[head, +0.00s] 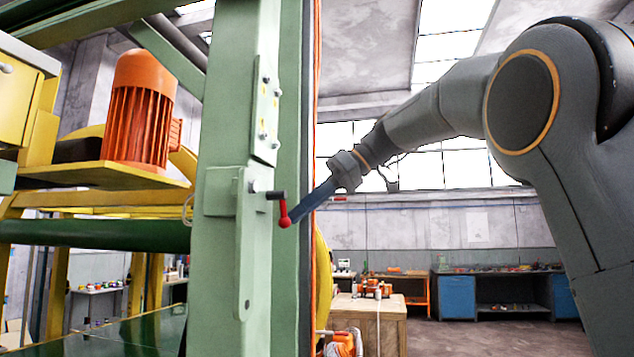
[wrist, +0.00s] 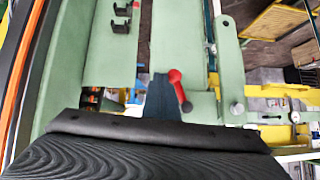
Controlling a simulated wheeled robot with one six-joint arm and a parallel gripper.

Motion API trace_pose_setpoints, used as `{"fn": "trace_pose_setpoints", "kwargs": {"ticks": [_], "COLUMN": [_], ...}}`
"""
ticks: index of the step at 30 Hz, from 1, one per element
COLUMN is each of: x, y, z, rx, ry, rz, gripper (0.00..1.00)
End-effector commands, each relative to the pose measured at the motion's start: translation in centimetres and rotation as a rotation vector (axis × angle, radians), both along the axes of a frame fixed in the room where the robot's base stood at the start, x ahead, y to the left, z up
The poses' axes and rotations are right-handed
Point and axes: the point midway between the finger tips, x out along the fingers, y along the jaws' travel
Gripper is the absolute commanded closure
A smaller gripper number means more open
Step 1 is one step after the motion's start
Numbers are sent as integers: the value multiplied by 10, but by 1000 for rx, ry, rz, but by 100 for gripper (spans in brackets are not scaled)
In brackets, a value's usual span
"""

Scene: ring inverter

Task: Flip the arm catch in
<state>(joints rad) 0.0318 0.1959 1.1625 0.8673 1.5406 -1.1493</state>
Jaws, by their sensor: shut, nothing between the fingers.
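The catch has a short lever with a red handle (head: 284,213) on a dark pivot, mounted on a green post (head: 220,130). In the head view the handle hangs downward. A long green arm plate (head: 245,255) hangs below the catch's bracket. My gripper (head: 299,216) is shut and empty, its blue fingers pointing down-left just right of the red handle. In the wrist view the red handle (wrist: 178,88) lies close against the right side of my blue fingertips (wrist: 160,82). I cannot tell whether they touch.
An orange motor (head: 143,110) sits on a yellow frame at left. A dark green roller (head: 100,234) runs below it. Workbenches (head: 505,292) stand far back at right. In the wrist view black clips (wrist: 121,18) stick out from the green frame.

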Motion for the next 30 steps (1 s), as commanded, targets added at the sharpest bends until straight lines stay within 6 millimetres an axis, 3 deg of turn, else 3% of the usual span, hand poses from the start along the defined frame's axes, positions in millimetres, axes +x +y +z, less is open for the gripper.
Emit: {"fn": "trace_pose_setpoints", "kwargs": {"ticks": [7,30], "x": [-7,-12], "y": [9,11], "z": [-5,-8], "rx": [43,43], "ry": [125,120], "rz": [14,15], "gripper": [100,100]}}
